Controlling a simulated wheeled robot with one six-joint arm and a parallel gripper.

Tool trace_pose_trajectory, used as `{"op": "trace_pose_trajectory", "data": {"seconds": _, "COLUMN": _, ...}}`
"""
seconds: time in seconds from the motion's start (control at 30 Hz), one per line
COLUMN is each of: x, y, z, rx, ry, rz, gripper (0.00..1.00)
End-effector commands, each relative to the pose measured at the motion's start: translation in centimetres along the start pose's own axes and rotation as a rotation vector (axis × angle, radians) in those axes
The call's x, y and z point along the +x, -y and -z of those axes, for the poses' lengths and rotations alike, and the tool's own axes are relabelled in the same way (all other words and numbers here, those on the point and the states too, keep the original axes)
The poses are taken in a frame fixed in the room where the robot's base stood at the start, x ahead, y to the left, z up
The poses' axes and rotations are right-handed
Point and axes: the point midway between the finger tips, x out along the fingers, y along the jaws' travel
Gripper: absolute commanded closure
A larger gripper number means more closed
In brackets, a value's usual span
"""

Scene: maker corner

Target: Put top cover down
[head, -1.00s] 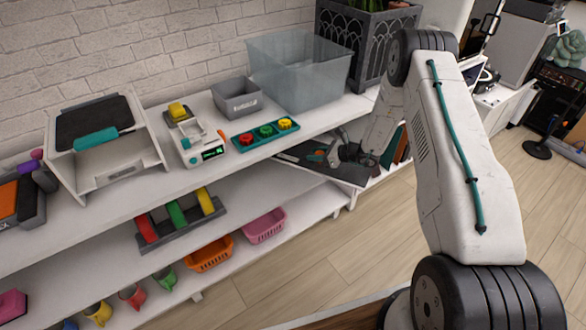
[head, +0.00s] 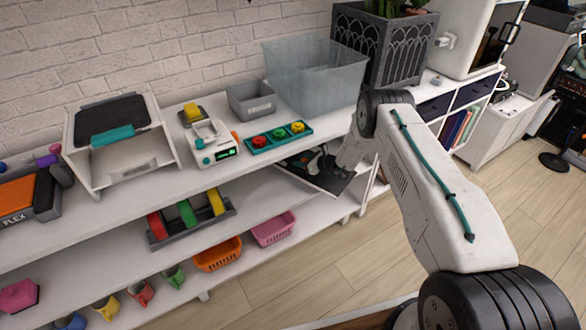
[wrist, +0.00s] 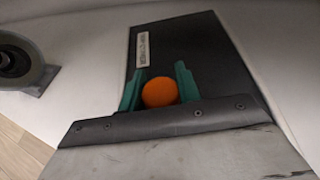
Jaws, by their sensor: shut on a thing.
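The top cover appears to be the flat dark panel (wrist: 190,42) with a small pale label, seen close up in the wrist view. An orange round knob (wrist: 160,93) stands out from it. My gripper (wrist: 161,78) has a teal finger on each side of the knob and is shut on it. In the head view the dark panel (head: 328,184) sticks out tilted at the front edge of the white shelf, and my gripper (head: 312,162) is over it, small and partly hidden by my arm. What the panel is attached to cannot be seen.
On the shelf top stand a white device (head: 207,143), a teal tray (head: 278,138) with colored knobs, a grey bin (head: 251,100), a clear tub (head: 315,75) and a white stand (head: 122,150). Baskets and mugs sit below. Floor (head: 370,255) at the front is open.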

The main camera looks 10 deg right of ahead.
Motion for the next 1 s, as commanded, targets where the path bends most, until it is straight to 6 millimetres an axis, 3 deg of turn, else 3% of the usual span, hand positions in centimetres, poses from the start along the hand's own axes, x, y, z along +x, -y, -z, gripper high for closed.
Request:
{"op": "trace_pose_trajectory", "data": {"seconds": 0.1, "x": 1.5, "y": -1.1, "z": -0.6, "rx": -0.002, "ry": 0.002, "rz": -0.001, "gripper": 0.99}}
{"op": "trace_pose_trajectory", "data": {"seconds": 0.37, "x": 3.0, "y": -2.3, "z": -1.0, "rx": -0.002, "ry": 0.002, "rz": -0.001, "gripper": 0.99}}
{"op": "trace_pose_trajectory", "data": {"seconds": 0.6, "x": 4.4, "y": -2.3, "z": 2.2, "rx": 0.0, "ry": 0.001, "rz": 0.001, "gripper": 0.99}}
{"op": "trace_pose_trajectory", "data": {"seconds": 0.8, "x": 4.5, "y": -2.3, "z": 2.2, "rx": -0.001, "ry": 0.002, "rz": 0.001, "gripper": 1.0}}
{"op": "trace_pose_trajectory", "data": {"seconds": 0.83, "x": 4.5, "y": -2.3, "z": 2.3, "rx": 0.0, "ry": 0.0, "rz": 0.001, "gripper": 0.61}}
{"op": "trace_pose_trajectory", "data": {"seconds": 0.9, "x": 4.4, "y": -2.3, "z": 2.3, "rx": 0.0, "ry": 0.0, "rz": 0.001, "gripper": 0.45}}
{"op": "trace_pose_trajectory", "data": {"seconds": 1.0, "x": 4.4, "y": -2.3, "z": 2.3, "rx": 0.0, "ry": 0.0, "rz": 0.001, "gripper": 0.45}}
